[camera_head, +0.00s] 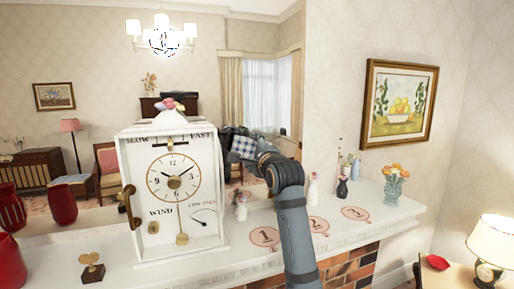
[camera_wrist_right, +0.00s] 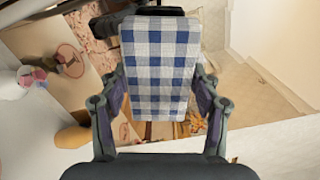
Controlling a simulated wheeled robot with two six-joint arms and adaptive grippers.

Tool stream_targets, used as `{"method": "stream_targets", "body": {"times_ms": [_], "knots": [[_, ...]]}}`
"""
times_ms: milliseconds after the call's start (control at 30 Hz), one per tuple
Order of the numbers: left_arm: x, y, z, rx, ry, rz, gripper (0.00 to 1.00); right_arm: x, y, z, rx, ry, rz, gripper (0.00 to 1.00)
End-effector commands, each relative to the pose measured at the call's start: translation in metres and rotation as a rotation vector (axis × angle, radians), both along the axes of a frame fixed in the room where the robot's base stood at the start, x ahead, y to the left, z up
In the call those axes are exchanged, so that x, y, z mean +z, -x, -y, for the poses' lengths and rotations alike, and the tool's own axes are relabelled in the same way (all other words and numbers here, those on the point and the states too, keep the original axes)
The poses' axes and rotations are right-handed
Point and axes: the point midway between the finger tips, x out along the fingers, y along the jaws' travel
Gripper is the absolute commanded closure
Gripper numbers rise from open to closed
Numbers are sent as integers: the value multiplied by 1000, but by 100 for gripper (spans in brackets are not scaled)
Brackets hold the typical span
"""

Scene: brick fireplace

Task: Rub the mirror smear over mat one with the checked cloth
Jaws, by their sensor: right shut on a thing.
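The blue-and-white checked cloth (camera_head: 243,147) is held in my right gripper (camera_head: 252,153), in front of the large mirror (camera_head: 100,70) behind the mantel. In the right wrist view the cloth (camera_wrist_right: 160,65) fills the space between the two fingers of the gripper (camera_wrist_right: 160,95). I cannot tell whether the cloth touches the glass. No smear can be made out; the cloth and gripper hide part of the mirror. Mat one (camera_head: 264,236), a pink disc, lies on the mantel below the gripper. Two similar mats (camera_head: 318,225) (camera_head: 355,213) lie to its right. My left gripper is out of view.
A tall white clock (camera_head: 172,190) stands left of my right gripper, close to it. Small vases (camera_head: 313,190) and a glass vase of flowers (camera_head: 395,185) stand along the mantel (camera_head: 400,215). A small gold key-like ornament (camera_head: 92,267) and red vases (camera_head: 10,212) are at left.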

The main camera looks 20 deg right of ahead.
Motion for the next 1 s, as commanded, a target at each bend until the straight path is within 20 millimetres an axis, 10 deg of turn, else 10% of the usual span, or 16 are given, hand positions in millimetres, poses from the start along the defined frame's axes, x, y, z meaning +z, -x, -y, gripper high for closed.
{"method": "stream_targets", "body": {"times_ms": [1000], "knots": [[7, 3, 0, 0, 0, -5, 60, 3, -13, 0, -1, 0, 6, 62]]}}
